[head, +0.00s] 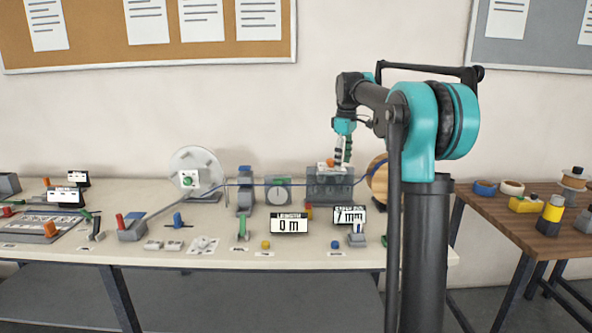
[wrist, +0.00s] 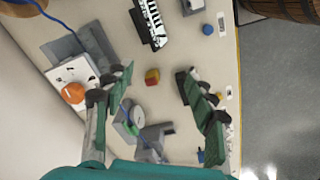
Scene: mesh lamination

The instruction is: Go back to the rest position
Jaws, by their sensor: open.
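My gripper (head: 343,150) is at the end of my raised teal and black arm, above the back of the white workbench (head: 200,258). In the head view it points down just over a grey machine (head: 330,187) with an orange knob on top. In the wrist view my gripper (wrist: 155,95) has its two fingers spread wide with nothing between them in contact.
A blue cable (head: 310,184) runs from the white reel (head: 197,170) toward a wooden reel (head: 378,178). A brown table (head: 520,215) with tape rolls stands at right. The air above the bench is largely clear.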

